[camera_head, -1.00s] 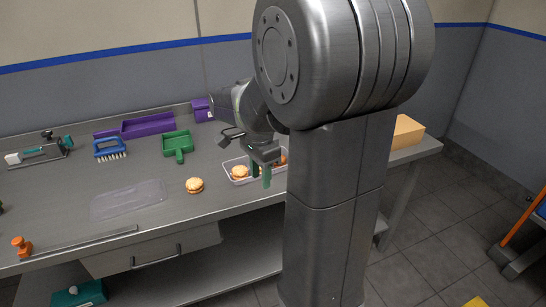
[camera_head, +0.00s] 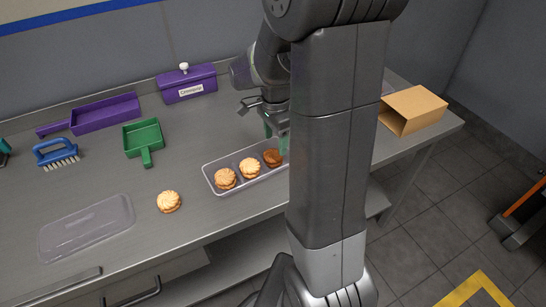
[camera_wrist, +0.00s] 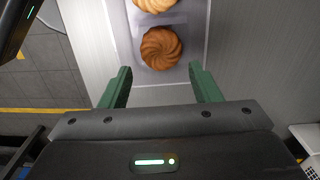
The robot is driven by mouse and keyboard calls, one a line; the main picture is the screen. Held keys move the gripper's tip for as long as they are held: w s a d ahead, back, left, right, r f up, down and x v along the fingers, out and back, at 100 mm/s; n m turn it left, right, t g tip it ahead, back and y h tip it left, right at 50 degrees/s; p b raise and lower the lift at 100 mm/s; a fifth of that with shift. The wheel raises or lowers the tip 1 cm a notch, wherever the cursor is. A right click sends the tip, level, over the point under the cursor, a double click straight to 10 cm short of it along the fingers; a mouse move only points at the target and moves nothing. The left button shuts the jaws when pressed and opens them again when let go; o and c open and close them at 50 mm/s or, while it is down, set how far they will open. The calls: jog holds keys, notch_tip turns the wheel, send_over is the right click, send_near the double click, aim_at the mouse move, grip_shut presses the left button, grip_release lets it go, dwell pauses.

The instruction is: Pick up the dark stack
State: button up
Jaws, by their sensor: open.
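The dark stack (camera_head: 273,158) is a darker brown ridged biscuit stack in the right-hand compartment of a clear tray (camera_head: 247,184). In the wrist view the dark stack (camera_wrist: 161,47) lies ahead of the fingertips, roughly centred between them. My gripper (camera_head: 276,140) has green fingers and is by the tray's right end, partly hidden behind my arm column. In the wrist view my gripper (camera_wrist: 160,78) is open, with nothing between its fingers. Two lighter stacks, the left one (camera_head: 225,178) and the middle one (camera_head: 249,168), share the tray.
A light biscuit stack (camera_head: 168,202) stands on the bench left of the tray. A clear lid (camera_head: 87,226) lies further left. Behind are a green scoop (camera_head: 143,139), a purple tray (camera_head: 105,113), a purple box (camera_head: 187,85) and a blue brush (camera_head: 56,153). A cardboard box (camera_head: 413,109) is at right.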

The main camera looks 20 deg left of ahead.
aim_at(273, 153)
jog(key=f, duration=0.5)
jog(key=shift+s+a+f, duration=0.2)
jog(key=shift+a+f, duration=0.05)
jog(key=shift+f, duration=0.05)
jog(key=shift+c, duration=0.5)
jog(key=shift+c, duration=1.2)
